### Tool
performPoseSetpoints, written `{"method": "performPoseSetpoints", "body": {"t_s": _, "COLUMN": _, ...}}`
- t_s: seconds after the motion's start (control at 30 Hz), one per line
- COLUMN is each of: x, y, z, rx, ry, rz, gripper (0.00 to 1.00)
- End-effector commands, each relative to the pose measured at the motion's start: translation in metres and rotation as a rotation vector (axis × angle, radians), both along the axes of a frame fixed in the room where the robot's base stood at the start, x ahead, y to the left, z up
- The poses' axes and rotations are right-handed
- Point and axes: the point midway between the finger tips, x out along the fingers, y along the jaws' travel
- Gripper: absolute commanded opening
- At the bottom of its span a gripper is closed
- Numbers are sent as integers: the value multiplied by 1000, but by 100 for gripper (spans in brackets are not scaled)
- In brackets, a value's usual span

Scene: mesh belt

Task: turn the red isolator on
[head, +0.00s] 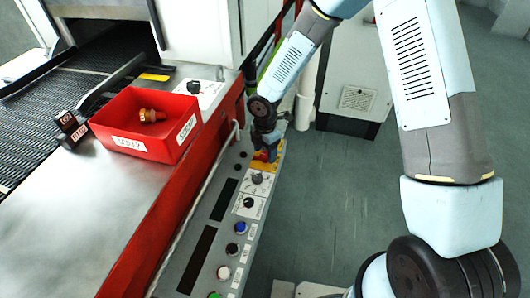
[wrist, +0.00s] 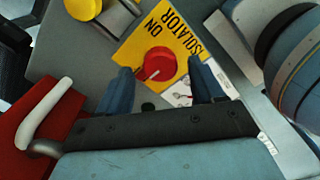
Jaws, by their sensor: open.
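The red isolator (wrist: 157,64) is a round red knob with a pale pointer line, mounted on a yellow plate (wrist: 180,39) lettered "ISOLATOR" and "ON". In the wrist view the pointer line is angled toward the lower left, away from the word "ON". My gripper (wrist: 160,88) has its two blue fingers apart, one on each side of the knob as seen in this view. No contact with the knob shows. In the head view my gripper (head: 264,142) is over the far end of the control panel, and the isolator (head: 261,156) is partly hidden beneath it.
The grey control panel (head: 206,271) carries black selector knobs (head: 249,202) and several push buttons near the isolator. A red bin (head: 117,117) stands left of the panel.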

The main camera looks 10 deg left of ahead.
Motion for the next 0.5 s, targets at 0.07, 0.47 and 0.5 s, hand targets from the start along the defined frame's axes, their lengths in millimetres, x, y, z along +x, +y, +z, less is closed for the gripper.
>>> {"method": "performPoseSetpoints", "body": {"t_s": 0.07, "x": 0, "y": 0, "z": -6, "rx": -1, "ry": 0, "rz": 0, "gripper": 67}}
{"method": "performPoseSetpoints", "body": {"t_s": 0.47, "x": 0, "y": 0, "z": -11, "rx": -1, "ry": -1, "rz": -1, "gripper": 66}}
{"method": "performPoseSetpoints", "body": {"t_s": 0.5, "x": 0, "y": 0, "z": -11, "rx": -1, "ry": -1, "rz": -1, "gripper": 62}}
